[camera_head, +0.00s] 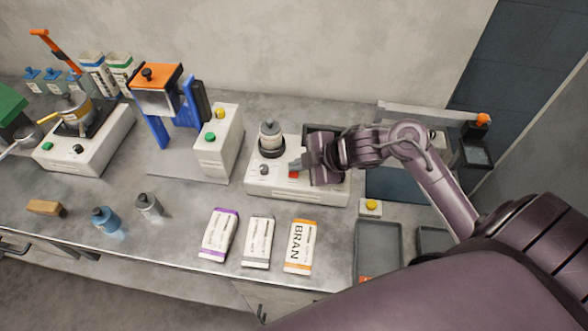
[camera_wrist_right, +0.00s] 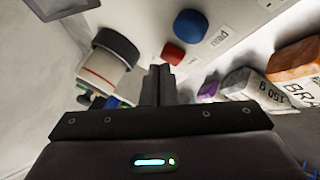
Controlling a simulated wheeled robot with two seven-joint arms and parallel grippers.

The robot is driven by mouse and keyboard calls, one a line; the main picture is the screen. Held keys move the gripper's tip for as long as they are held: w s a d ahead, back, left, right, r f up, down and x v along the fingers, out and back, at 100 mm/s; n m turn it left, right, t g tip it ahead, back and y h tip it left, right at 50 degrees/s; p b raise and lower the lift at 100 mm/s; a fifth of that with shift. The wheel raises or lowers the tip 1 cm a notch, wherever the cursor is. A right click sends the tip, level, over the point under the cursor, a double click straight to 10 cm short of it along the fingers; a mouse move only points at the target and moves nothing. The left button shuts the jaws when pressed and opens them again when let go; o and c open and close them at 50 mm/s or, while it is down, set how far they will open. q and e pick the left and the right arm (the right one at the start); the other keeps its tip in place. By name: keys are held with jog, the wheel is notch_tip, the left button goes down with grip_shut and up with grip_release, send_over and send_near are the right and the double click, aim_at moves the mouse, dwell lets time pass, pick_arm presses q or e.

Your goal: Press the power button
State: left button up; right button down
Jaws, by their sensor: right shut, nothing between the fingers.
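No label reading "power" is legible. My right gripper is shut and empty over the machine's front; contact with the red button cannot be told. My left gripper is out of view.
Sacks, including an orange-banded BRAN sack (camera_head: 299,247), lie in front of the machine. A yellow button box (camera_head: 371,207) and grey trays (camera_head: 379,245) are to the right. A blue-framed press (camera_head: 157,110) and a control box (camera_head: 219,145) with yellow and green buttons stand left.

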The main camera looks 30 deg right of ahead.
aim_at(298, 173)
jog(key=shift+f, duration=0.1)
dwell(0.3)
jog(key=shift+f+b, duration=0.3)
jog(key=shift+f, duration=0.1)
jog(key=shift+r+p, duration=0.45)
jog(key=shift+p, duration=0.15)
notch_tip(298, 173, up, 6)
jog(key=p, duration=0.6)
jog(key=shift+r, duration=0.1)
